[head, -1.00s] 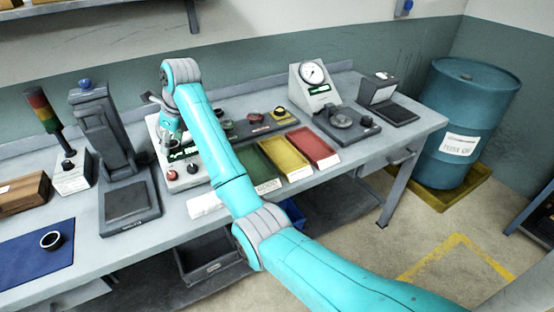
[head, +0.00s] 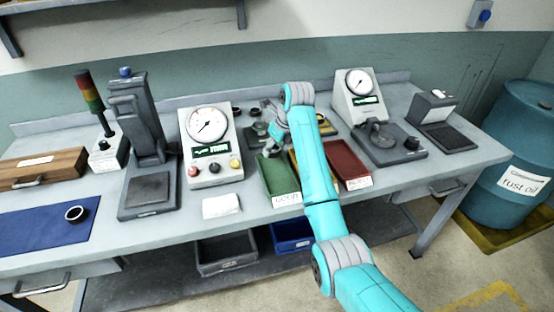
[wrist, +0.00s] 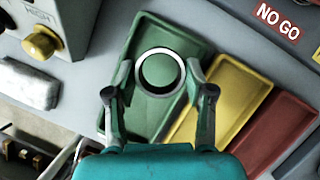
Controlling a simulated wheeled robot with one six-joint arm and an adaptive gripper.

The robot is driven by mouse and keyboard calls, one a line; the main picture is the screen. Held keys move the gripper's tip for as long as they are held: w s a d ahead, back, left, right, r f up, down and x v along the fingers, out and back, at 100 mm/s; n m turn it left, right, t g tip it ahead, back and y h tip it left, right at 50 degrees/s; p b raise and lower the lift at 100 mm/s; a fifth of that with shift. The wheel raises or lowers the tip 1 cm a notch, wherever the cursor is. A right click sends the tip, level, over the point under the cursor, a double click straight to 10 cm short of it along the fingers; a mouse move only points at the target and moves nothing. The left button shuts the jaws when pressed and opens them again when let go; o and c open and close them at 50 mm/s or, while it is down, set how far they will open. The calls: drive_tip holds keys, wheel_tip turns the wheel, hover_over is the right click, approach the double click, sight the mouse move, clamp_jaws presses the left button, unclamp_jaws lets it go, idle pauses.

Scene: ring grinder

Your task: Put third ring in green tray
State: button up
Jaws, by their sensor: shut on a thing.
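My gripper (wrist: 160,82) is shut on a metal ring (wrist: 160,52), seen in the wrist view between the two fingers. The ring appears over the green tray (wrist: 148,128), whose green floor shows through its hole. I cannot tell its height above the tray. In the head view the green tray (head: 277,176) lies on the bench, left of my arm, with my gripper (head: 273,147) at its far end. The ring does not show clearly there. Another dark ring (head: 76,214) lies on the blue mat (head: 40,232) at the left.
The yellow tray (wrist: 222,95) and red tray (wrist: 278,132) stand right of the green one. A dial gauge with buttons (head: 208,145) stands to its left, with a white cloth (head: 222,206) in front. Another gauge (head: 359,100) stands behind right.

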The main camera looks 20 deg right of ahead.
sight(271, 163)
drive_tip(key=shift+a+f, duration=0.1)
drive_tip(key=shift+f, duration=2.2)
drive_tip(key=shift+f, duration=0.1)
drive_tip(key=o, duration=1)
drive_tip(key=shift+o, duration=0.2)
drive_tip(key=v, duration=1.2)
drive_tip(key=shift+s, duration=0.1)
